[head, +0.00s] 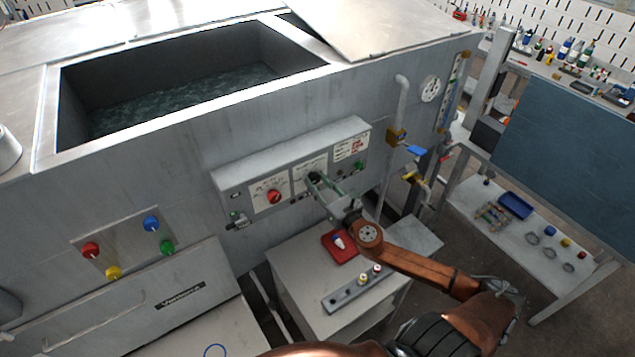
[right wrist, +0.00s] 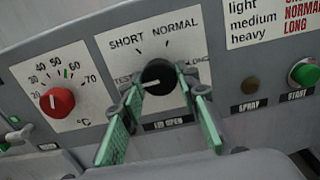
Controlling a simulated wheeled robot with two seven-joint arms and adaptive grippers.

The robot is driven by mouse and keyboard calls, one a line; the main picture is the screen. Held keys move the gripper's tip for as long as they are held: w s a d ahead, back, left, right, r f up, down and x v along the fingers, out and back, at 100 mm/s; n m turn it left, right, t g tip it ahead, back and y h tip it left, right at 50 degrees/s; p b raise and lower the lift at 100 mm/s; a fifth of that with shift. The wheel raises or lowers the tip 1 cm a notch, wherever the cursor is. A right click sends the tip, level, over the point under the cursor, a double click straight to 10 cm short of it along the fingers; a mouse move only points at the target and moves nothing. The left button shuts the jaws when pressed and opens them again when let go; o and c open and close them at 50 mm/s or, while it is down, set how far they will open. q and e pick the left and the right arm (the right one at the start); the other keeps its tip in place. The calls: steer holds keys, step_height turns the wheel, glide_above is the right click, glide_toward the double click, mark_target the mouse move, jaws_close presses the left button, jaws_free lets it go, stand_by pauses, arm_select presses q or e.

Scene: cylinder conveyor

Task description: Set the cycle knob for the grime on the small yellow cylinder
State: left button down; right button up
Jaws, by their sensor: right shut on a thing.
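The black cycle knob (right wrist: 158,76) sits on the control panel between the labels TEST, SHORT, NORMAL and LONG. Its white mark points left, close to TEST. My right gripper (right wrist: 160,95) is shut on the knob, one green finger on each side. In the head view the right gripper (head: 316,180) reaches the panel and covers most of the knob. A chart (right wrist: 275,22) pairs light, medium and heavy with SHORT, NORMAL and LONG. My left gripper is out of view.
A red temperature knob (right wrist: 57,102) is left of the cycle knob. A green START button (right wrist: 305,73) and a dark SPRAY button (right wrist: 250,86) are to its right. A red tray (head: 328,252) lies below the panel. Pipes with valves (head: 397,137) stand to the right.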

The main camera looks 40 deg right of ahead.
steer(key=shift+c, duration=1.4)
steer(key=m+p, duration=0.1)
steer(key=m, duration=0.4)
steer(key=shift+r+m, duration=0.1)
steer(key=shift+m, duration=0.2)
steer(key=m+p, duration=0.1)
steer(key=m, duration=0.5)
steer(key=shift+p, duration=0.3)
steer(key=shift+m, duration=0.3)
